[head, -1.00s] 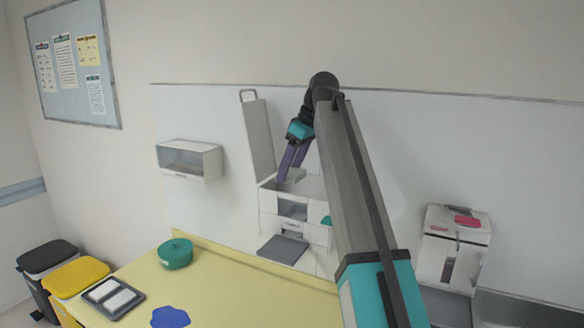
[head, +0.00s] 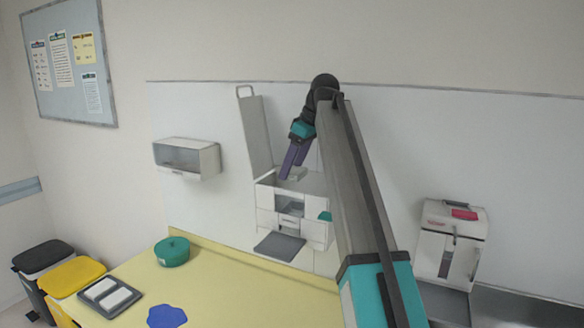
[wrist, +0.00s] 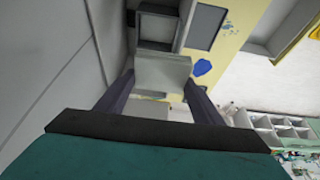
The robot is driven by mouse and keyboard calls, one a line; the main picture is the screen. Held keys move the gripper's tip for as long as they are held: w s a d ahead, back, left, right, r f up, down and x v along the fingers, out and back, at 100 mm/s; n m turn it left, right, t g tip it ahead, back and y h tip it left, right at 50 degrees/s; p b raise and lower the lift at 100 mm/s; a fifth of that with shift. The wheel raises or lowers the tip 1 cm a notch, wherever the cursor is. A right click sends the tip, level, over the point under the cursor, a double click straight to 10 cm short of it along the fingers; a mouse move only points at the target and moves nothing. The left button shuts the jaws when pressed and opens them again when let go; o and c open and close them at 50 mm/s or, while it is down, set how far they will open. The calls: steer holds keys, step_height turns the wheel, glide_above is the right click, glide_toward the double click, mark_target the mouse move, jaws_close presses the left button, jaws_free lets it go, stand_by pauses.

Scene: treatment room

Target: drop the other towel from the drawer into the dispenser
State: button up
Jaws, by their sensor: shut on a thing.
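My gripper (head: 292,172) is shut on a pale, folded towel-like thing (wrist: 162,75), which spans the space between the two purple fingers in the wrist view. In the head view it is a small light patch (head: 298,173) at the fingertips. The fingers point down over the top of a white dispenser-like unit (head: 265,197), whose tall lid (head: 255,135) stands raised behind. Whether the held thing touches the unit I cannot tell. The unit's front has an opening and a grey tray (head: 279,246) in front. I cannot make out which part is the drawer.
A white wall cabinet (head: 187,157) hangs to the left. A green round pot (head: 172,252), a blue blob (head: 167,316) and a dark tray with white pads (head: 110,297) lie on the yellow table (head: 225,295). Another white unit (head: 450,245) with a red item on top stands right.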

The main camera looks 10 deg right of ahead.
mark_target(297, 169)
steer(key=shift+w+d+f+b, duration=0.3)
steer(key=shift+w+d+f, duration=0.2)
steer(key=shift+w, duration=0.2)
steer(key=shift+f, duration=0.9)
steer(key=shift+d, duration=0.1)
stand_by(1.1)
steer(key=o, duration=1.2)
steer(key=shift+r, duration=0.1)
